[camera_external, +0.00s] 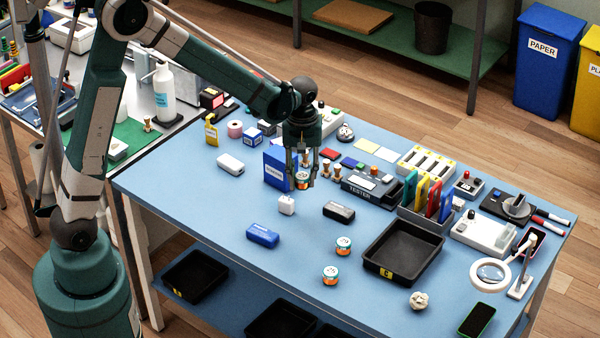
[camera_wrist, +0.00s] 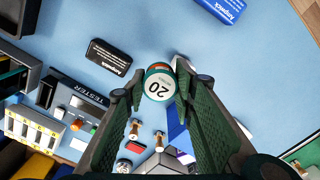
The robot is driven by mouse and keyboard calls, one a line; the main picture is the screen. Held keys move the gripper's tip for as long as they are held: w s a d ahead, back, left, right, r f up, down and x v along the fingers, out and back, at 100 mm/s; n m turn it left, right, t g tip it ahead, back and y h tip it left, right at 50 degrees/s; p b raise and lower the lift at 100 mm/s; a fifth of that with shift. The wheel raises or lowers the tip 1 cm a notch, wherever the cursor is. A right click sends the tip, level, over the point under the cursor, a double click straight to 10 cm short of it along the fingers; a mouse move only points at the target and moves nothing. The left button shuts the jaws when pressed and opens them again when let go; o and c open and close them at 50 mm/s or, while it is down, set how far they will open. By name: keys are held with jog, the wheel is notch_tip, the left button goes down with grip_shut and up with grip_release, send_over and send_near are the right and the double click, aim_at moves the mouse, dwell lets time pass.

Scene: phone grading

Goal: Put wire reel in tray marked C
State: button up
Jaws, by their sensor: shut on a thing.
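My gripper (camera_external: 304,178) is shut on a small round item marked 20 (camera_wrist: 158,84), with a white face and teal and orange sides. Its height above the table is unclear. Two similar round items (camera_external: 343,246) (camera_external: 330,275) stand on the table to the lower right. Small copper-coloured spools with pale ends (camera_external: 324,168) stand beside the tester; they also show between my fingers in the wrist view (camera_wrist: 134,130). A black empty tray (camera_external: 374,266) with a yellow tag lies right of my gripper; its letter is too small to read surely.
A blue box (camera_external: 276,168) stands close to my gripper on the left. The tester (camera_external: 370,189) and a rack of coloured cards (camera_external: 428,205) stand behind the tray. A white charger (camera_external: 286,205), a black pack (camera_external: 339,212) and a blue pack (camera_external: 263,236) lie in front.

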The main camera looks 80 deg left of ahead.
jog(key=w+d, duration=1)
jog(key=w, duration=0.5)
jog(key=p, duration=0.1)
send_over(404, 257)
jog(key=shift+f, duration=0.4)
jog(key=shift+f, duration=0.1)
jog(key=shift+f+b, duration=0.35)
jog(key=shift+f, duration=2.65)
jog(key=shift+f, duration=1.9)
jog(key=shift+f+b, duration=0.2)
jog(key=shift+b, duration=0.2)
jog(key=o, duration=0.8)
